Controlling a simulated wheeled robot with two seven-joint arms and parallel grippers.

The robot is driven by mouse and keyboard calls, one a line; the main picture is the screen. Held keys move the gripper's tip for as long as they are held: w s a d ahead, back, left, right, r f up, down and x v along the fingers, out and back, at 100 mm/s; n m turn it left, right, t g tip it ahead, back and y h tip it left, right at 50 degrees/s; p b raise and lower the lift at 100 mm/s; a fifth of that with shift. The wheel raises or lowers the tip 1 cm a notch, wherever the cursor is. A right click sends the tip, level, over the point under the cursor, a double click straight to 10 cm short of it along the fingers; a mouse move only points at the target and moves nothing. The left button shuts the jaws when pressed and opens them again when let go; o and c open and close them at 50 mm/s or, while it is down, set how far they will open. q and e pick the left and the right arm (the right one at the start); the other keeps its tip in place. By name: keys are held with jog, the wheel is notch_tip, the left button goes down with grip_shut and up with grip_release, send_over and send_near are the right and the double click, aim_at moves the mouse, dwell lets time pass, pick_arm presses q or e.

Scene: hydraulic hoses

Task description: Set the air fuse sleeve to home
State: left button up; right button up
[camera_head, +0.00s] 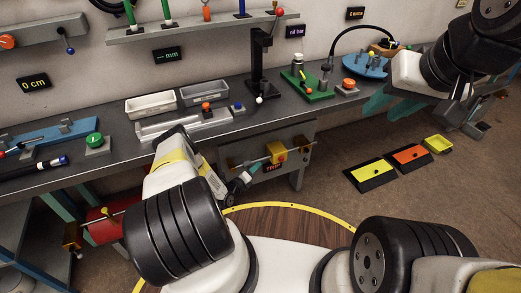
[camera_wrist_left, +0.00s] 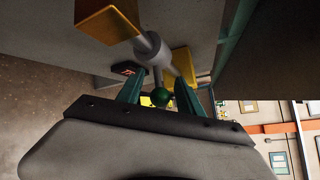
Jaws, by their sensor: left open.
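Under the bench front, a grey rod between brass-yellow brackets carries a yellow block (camera_head: 277,152). A small dark display with red lettering (camera_head: 271,167) is beside it. In the left wrist view, a grey collar (camera_wrist_left: 151,46) on the rod has a thin stem ending in a green ball (camera_wrist_left: 160,97). I cannot tell for sure which part is the air fuse sleeve. My left gripper (camera_head: 238,184) is open near the rod's left end; in its wrist view its teal fingers (camera_wrist_left: 160,88) stand either side of the ball, with gaps. My right gripper (camera_head: 389,107) is open and empty at upper right.
A red cylinder (camera_head: 104,228) is below at left. Yellow and orange ramps (camera_head: 409,154) lie on the floor at right.

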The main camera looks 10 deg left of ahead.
pick_arm(q)
jog(key=shift+w+d+f, duration=0.1)
jog(key=shift+w, duration=0.1)
grip_shut()
dwell(1.3)
